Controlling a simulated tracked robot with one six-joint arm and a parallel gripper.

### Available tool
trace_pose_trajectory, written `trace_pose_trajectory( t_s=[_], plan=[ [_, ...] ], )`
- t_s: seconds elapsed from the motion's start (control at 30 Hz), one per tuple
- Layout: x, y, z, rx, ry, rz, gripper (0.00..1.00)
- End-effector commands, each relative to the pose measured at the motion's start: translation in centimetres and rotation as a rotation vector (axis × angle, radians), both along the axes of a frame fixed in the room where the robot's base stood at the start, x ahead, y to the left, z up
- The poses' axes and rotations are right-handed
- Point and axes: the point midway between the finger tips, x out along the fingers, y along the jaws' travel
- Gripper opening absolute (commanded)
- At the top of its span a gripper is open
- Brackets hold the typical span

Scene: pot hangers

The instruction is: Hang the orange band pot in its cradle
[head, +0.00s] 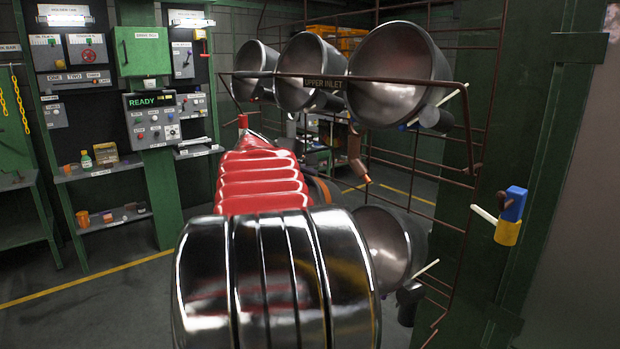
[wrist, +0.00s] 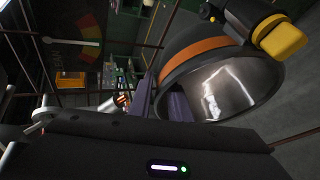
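The orange band pot (wrist: 195,50) fills the upper right of the wrist view. It is dark metal, tilted, with its shiny open mouth facing the camera. My gripper (wrist: 160,95) shows there as dark purplish finger parts at the pot's left rim; whether they grip the rim or only lie against it cannot be told. In the head view my red and chrome arm hides the gripper and most of the pot; a small orange-banded part (head: 326,191) shows just right of the arm. Which cradle is the pot's own is not clear.
A lower pot (head: 392,245) hangs close right of my arm. A blue and yellow block (head: 508,220) sits on a green post.

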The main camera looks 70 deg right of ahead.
Motion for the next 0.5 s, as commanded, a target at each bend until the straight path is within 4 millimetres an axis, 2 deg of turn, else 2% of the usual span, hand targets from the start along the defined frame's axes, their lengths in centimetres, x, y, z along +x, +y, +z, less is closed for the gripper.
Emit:
trace_pose_trajectory(
  t_s=[0.2, 0.5],
  plan=[
    [-0.01, 0.0, -0.11, 0.002, 0.0, -0.001, 0.32],
    [0.01, 0.15, -0.2, 0.005, 0.001, -0.001, 0.32]
  ],
)
